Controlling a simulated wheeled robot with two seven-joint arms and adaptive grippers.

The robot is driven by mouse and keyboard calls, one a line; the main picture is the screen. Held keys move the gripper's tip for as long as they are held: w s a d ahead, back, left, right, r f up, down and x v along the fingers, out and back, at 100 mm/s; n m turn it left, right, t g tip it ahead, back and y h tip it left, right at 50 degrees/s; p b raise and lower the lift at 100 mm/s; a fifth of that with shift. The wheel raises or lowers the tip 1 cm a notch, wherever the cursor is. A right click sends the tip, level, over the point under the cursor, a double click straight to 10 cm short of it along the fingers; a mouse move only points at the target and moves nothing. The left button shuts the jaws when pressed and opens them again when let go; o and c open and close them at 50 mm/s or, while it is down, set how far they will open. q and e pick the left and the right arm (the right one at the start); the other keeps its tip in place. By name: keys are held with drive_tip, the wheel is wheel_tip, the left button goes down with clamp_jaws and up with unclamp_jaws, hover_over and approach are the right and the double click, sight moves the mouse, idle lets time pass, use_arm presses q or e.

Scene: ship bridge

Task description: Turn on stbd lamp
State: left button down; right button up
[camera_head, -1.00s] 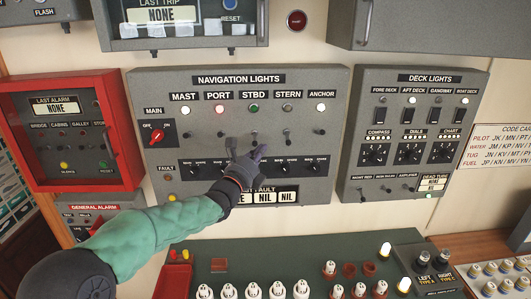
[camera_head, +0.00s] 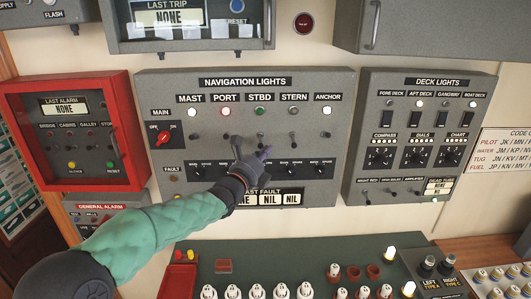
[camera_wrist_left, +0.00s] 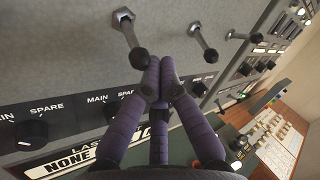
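The starboard lamp (camera_head: 260,111), under the STBD label on the grey navigation lights panel (camera_head: 347,150), looks dark green and unlit in the head view. Its toggle switch (camera_head: 261,137) is a small metal lever below the lamp. My left gripper (camera_head: 252,147), with dark purple fingers, is at the panel just below this switch. In the left wrist view the fingertips (camera_wrist_left: 159,72) are drawn together, with nothing visible between them. A black-tipped lever (camera_wrist_left: 139,59) is right beside them; contact is unclear. My right gripper is not in view.
The mast, port and anchor lamps look lit; the stern lamp (camera_head: 293,111) looks dark. Neighbouring toggles, including the stern one (camera_head: 293,138), flank my gripper. Rotary knobs (camera_head: 319,170) sit below them. The deck lights panel (camera_head: 490,130) is right, a red alarm box (camera_head: 66,86) left.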

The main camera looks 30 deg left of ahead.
use_arm(q)
drive_tip(key=shift+s+r+n+g+p, duration=0.15)
drive_tip(key=shift+r+n+g+p, duration=0.15)
drive_tip(key=shift+r+g+p, duration=0.3)
drive_tip(key=r+n+g+p, duration=0.1)
drive_tip(key=p, duration=0.4)
drive_tip(key=n+g+p, duration=0.1)
drive_tip(key=g+p, duration=0.1)
drive_tip(key=p, duration=0.4)
drive_tip(key=shift+s+d+r+h, duration=0.1)
drive_tip(key=shift+s+r+h, duration=0.05)
drive_tip(key=shift+r+h, duration=0.2)
